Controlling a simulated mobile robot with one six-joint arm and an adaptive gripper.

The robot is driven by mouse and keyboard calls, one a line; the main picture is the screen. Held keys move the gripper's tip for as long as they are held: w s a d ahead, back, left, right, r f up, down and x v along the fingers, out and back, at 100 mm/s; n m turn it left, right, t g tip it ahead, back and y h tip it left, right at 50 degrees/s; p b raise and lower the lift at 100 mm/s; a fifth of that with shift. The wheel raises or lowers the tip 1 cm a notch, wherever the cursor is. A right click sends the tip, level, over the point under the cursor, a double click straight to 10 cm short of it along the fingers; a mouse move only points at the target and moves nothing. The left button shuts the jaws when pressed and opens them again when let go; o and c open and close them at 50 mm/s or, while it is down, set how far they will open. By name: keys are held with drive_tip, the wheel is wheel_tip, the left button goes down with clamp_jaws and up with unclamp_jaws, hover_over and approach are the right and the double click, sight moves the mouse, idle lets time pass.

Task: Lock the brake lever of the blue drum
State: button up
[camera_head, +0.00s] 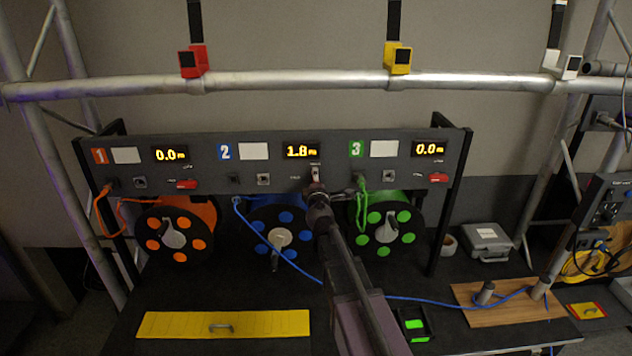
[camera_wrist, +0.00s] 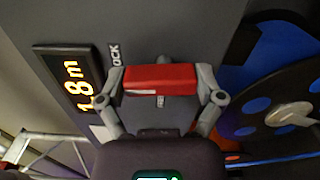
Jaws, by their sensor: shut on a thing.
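The blue drum (camera_head: 285,220) hangs in the middle of the rack under the panel marked 2, with a pale hub and blue spots. It shows partly at the right of the wrist view (camera_wrist: 250,105). Its red brake lever (camera_wrist: 160,78) sits between the two fingers of my gripper (camera_wrist: 161,85), which is shut on it.
The orange drum (camera_head: 175,228) and green drum (camera_head: 388,220) flank the blue one. A blue cable (camera_head: 420,302) runs past my arm to a wooden board (camera_head: 500,312). The yellow plate (camera_head: 225,324) lies at front left. The display (camera_wrist: 73,82) reads 1.8 m.

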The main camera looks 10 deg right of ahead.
drive_tip(key=shift+m, duration=0.7)
drive_tip(key=o, duration=0.9)
drive_tip(key=shift+c, duration=0.2)
drive_tip(key=shift+s, duration=0.1)
drive_tip(key=s+a, duration=0.1)
drive_tip(key=s, duration=1)
drive_tip(key=shift+s+a, duration=0.35)
